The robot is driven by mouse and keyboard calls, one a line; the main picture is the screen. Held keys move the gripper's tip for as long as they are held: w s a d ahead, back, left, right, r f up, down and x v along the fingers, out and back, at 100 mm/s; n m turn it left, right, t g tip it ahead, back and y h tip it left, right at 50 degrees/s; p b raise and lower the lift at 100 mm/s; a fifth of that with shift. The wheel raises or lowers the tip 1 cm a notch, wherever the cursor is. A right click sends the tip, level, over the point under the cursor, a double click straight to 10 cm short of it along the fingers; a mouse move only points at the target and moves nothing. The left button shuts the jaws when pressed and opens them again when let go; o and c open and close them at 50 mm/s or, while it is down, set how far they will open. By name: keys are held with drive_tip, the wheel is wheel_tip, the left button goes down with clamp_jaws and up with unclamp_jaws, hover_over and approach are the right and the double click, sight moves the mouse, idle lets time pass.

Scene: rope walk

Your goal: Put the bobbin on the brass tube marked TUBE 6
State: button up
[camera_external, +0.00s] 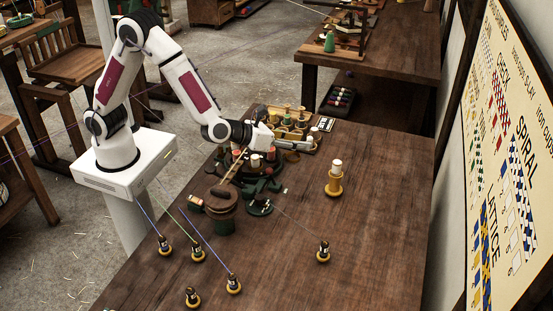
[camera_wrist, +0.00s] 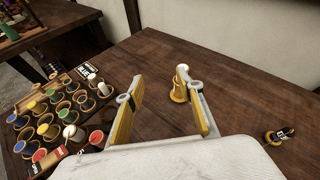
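A bobbin (camera_external: 336,166) with a pale top stands upright on a yellow base on the right of the table; it also shows in the wrist view (camera_wrist: 182,74), beyond my fingers. My gripper (camera_external: 312,145) is above the table, left of and apart from that bobbin. In the wrist view my gripper (camera_wrist: 165,103) has its two fingers apart with nothing held between them. Several short dark-and-brass tubes with yellow bases stand toward the front: one (camera_external: 323,252) at the right, others (camera_external: 197,250) (camera_external: 192,297) at the left. I cannot read which is TUBE 6.
A rack of coloured bobbins (camera_wrist: 38,120) sits at the left in the wrist view, with a label card (camera_wrist: 86,72) behind it. A dark round braiding stand (camera_external: 222,205) is near my arm. Thin threads run to several tubes. The table's right side is mostly clear.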

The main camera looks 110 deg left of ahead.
drive_tip(key=s+a+r+n+g, duration=0.25)
drive_tip(key=s+r+n, duration=0.35)
drive_tip(key=s, duration=0.5)
drive_tip(key=s+a+r+n+g, duration=0.1)
drive_tip(key=s+r+n+g, duration=0.25)
drive_tip(key=s+n, duration=0.6)
drive_tip(key=s+d+n+t+h, duration=0.1)
drive_tip(key=s+d+n+h, duration=0.8)
drive_tip(key=s+d, duration=0.9)
drive_tip(key=shift+s+r+n, duration=0.4)
drive_tip(key=shift+s+n, duration=0.15)
drive_tip(key=shift+n, duration=0.2)
